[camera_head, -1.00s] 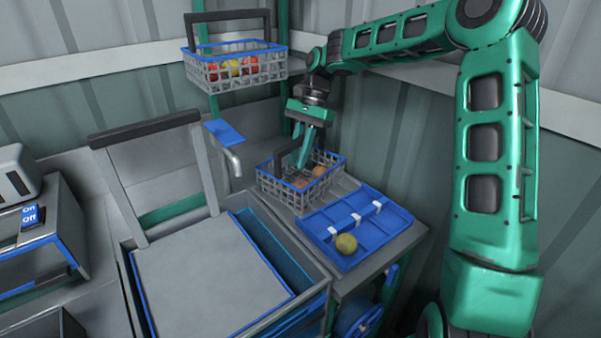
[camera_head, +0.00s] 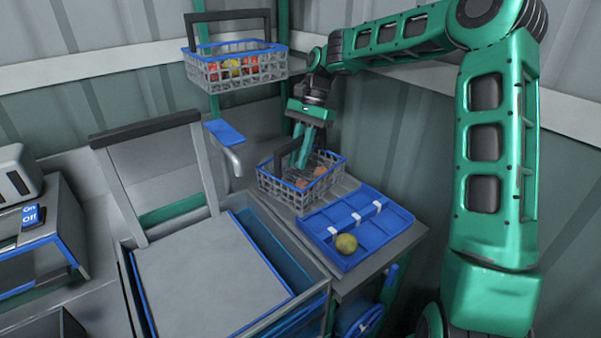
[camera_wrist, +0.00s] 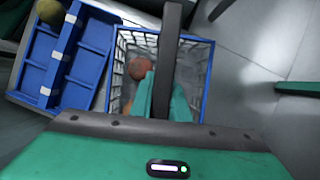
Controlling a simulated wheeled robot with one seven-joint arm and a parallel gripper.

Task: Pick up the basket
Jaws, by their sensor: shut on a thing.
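A grey wire basket with a blue rim (camera_head: 331,178) stands on the grey bench beside the divided blue tray. It holds a few reddish-brown round items (camera_head: 320,171). Its dark handle (camera_head: 283,152) stands up over it. My green gripper (camera_head: 303,160) reaches down at the handle and is shut on it. In the wrist view the handle (camera_wrist: 174,60) runs between the green fingers (camera_wrist: 150,98), with the basket's blue rim (camera_wrist: 207,75) below. Part of the basket's inside is hidden by the fingers and handle.
The divided blue tray (camera_head: 376,236) with a yellow-green tomato (camera_head: 346,243) lies close in front of the basket. A second basket (camera_head: 237,70) with red and yellow tomatoes sits on a shelf above left.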

